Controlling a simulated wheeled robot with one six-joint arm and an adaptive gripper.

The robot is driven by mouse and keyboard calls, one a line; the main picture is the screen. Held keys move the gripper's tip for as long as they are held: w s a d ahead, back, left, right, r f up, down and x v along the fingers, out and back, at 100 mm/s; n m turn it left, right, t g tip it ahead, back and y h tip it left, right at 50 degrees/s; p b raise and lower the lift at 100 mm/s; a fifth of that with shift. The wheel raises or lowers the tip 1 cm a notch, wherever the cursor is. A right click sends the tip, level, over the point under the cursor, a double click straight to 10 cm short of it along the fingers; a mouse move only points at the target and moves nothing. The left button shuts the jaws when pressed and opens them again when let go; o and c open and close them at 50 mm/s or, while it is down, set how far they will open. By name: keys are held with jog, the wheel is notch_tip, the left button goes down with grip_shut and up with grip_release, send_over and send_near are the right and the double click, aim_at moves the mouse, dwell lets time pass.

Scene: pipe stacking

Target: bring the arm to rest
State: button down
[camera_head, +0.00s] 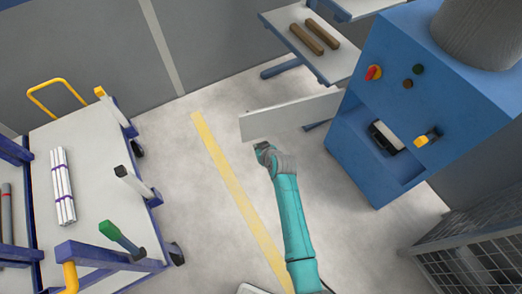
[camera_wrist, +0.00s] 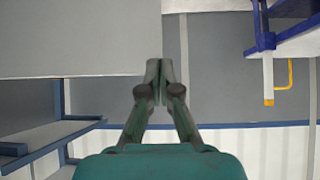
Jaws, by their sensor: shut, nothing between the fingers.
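My teal arm (camera_head: 292,215) reaches up from the bottom of the head view, over the floor between the trolley and the blue machine. Its dark grey wrist end (camera_head: 268,155) is at the top, just below the pale panel; the fingers cannot be made out there. In the wrist view my gripper (camera_wrist: 159,68) has its two fingertips together, with nothing between them. The fingers point towards the grey wall and touch nothing that I can see.
A pale panel (camera_head: 290,117) stands close to my wrist. The blue machine (camera_head: 365,155) is right. A table with two brown bars (camera_head: 314,37) is behind. A trolley (camera_head: 95,190) with white pipes (camera_head: 63,187) is left. Floor with a yellow stripe (camera_head: 235,180) is clear.

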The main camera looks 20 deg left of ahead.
jog(key=shift+v, duration=2)
jog(key=shift+s+a, duration=0.1)
jog(key=s+d+f+m+t+h, duration=0.1)
jog(key=s+d+f+m, duration=0.1)
jog(key=s+d, duration=0.45)
jog(key=s+d+f+m+t+h, duration=0.1)
jog(key=s+d+f+t, duration=0.15)
jog(key=d, duration=0.65)
jog(key=s+d+r+m+t+h, duration=0.1)
jog(key=s+d+r+m, duration=0.15)
jog(key=s+d, duration=0.9)
jog(key=s+d+r+m+t+h, duration=0.2)
jog(key=s+d+r, duration=0.3)
jog(key=s+r, duration=0.5)
jog(key=s+d+r+m+t+h, duration=0.2)
jog(key=s+d+r, duration=0.3)
jog(key=s+r, duration=0.6)
notch_tip(320, 180, up, 3)
jog(key=shift+s+r, duration=0.1)
jog(key=shift+s, duration=0.2)
